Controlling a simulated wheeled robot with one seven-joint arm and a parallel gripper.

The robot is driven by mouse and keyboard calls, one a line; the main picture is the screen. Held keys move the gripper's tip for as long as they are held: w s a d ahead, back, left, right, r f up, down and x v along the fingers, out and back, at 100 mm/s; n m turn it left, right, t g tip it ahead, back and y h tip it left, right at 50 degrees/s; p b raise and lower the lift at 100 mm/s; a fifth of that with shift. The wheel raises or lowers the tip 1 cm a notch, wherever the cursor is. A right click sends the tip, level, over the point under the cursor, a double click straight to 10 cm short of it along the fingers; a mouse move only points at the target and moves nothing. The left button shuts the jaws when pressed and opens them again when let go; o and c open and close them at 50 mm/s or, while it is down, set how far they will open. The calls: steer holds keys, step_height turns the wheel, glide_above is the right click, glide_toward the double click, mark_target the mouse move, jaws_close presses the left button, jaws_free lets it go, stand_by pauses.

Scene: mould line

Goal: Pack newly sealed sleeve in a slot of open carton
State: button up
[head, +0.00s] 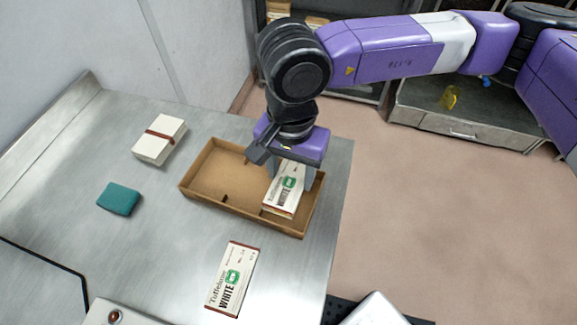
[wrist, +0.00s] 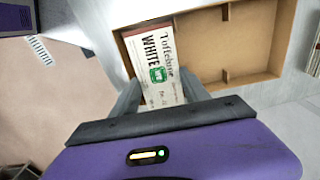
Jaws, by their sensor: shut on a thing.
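My gripper (head: 290,180) is shut on a white sleeve (head: 283,197) with "WHITE" print and a green mark. The gripper points down over the right end of the open brown carton (head: 215,172). In the wrist view the sleeve (wrist: 158,62) lies between the fingers (wrist: 160,92), over the end compartment of the carton (wrist: 252,48). Its far end is close to the carton wall. I cannot tell whether it touches the carton floor. The carton has low dividers, and its other visible compartments are empty. A second matching sleeve (head: 232,279) lies flat on the table in front.
The metal table (head: 165,235) also holds a banded white stack (head: 159,140) at the back left and a teal block (head: 119,199) at the left. Equipment with a reddish button (head: 115,316) is at the front edge. Open floor lies right of the table.

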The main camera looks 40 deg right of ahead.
step_height(320, 180, down, 3)
steer(key=shift+f+b, duration=0.2)
steer(key=shift+b, duration=0.4)
steer(key=shift+f+b, duration=0.55)
steer(key=shift+b, duration=0.2)
steer(key=shift+f+b, duration=0.2)
steer(key=shift+b, duration=0.1)
steer(key=shift+f+b, duration=0.25)
steer(key=shift+b, duration=1.65)
stand_by(0.8)
steer(key=shift+s, duration=0.1)
steer(key=o, duration=1.4)
steer(key=shift+r, duration=3.95)
